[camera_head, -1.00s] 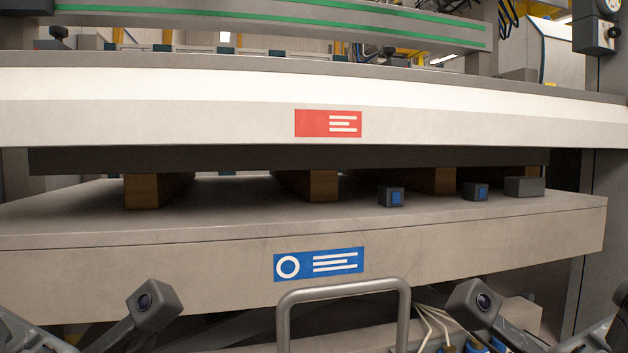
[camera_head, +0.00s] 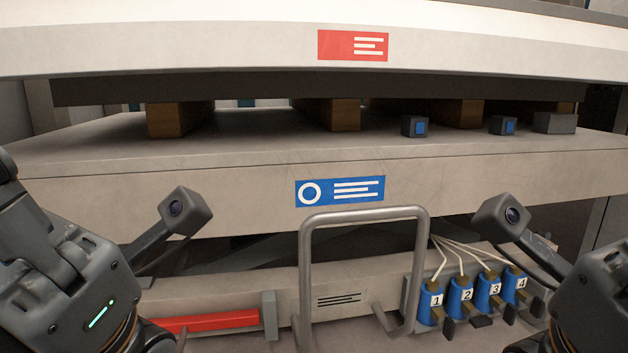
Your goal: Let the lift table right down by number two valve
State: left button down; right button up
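The lift table (camera_head: 230,193) is a wide grey slab with a blue label on its front edge. It stands raised above its base (camera_head: 345,290), with a dark gap between them. Number two valve (camera_head: 459,296) is a blue body with a white "2", in a row of blue valves at the base's right. A dark lever (camera_head: 482,321) shows below it; its exact setting is hard to tell. My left arm is at the lower left and my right arm at the lower right, right of the valves. The fingers of both grippers are out of frame.
Wooden blocks (camera_head: 331,115) and small dark blocks with blue faces (camera_head: 415,127) stand on the table, under a dark plate. A grey tube handle (camera_head: 364,214) rises in front, left of the valves. A red bar (camera_head: 212,321) lies along the base's left.

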aim_at(477, 320)
jog(key=z, duration=0.9)
